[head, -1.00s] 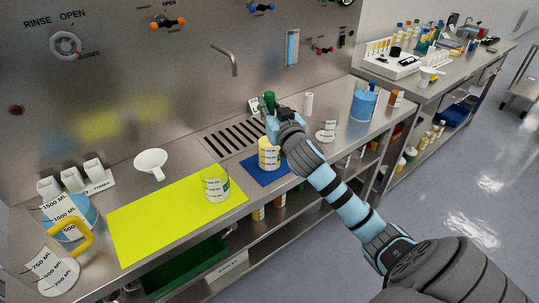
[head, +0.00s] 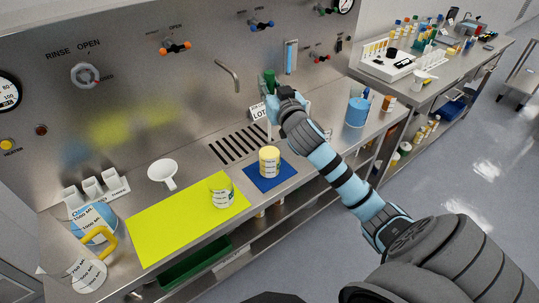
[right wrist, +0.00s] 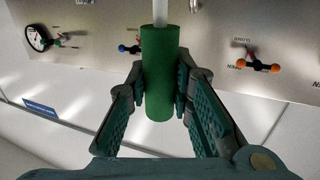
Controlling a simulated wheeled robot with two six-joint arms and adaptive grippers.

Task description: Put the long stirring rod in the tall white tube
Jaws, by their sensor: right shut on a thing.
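My right gripper (head: 273,100) is shut on a green cylindrical grip (right wrist: 160,75), raised above the back of the bench. A pale, thin rod (right wrist: 160,12) extends from this grip toward the top of the right wrist view, and its far end is out of frame. In the head view the green grip (head: 269,80) shows just above the fingers, and the rod is hard to make out. A white upright piece, likely the tall white tube (head: 306,107), stands just right of the gripper, partly hidden by it. My left gripper is not in view.
A yellow-topped jar (head: 269,161) stands on a blue mat (head: 288,178). A beaker (head: 221,192) stands on a yellow mat (head: 165,237). A white funnel (head: 163,172), a drain grate (head: 237,145) and a faucet (head: 228,72) are left of the gripper. A blue container (head: 357,112) stands right.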

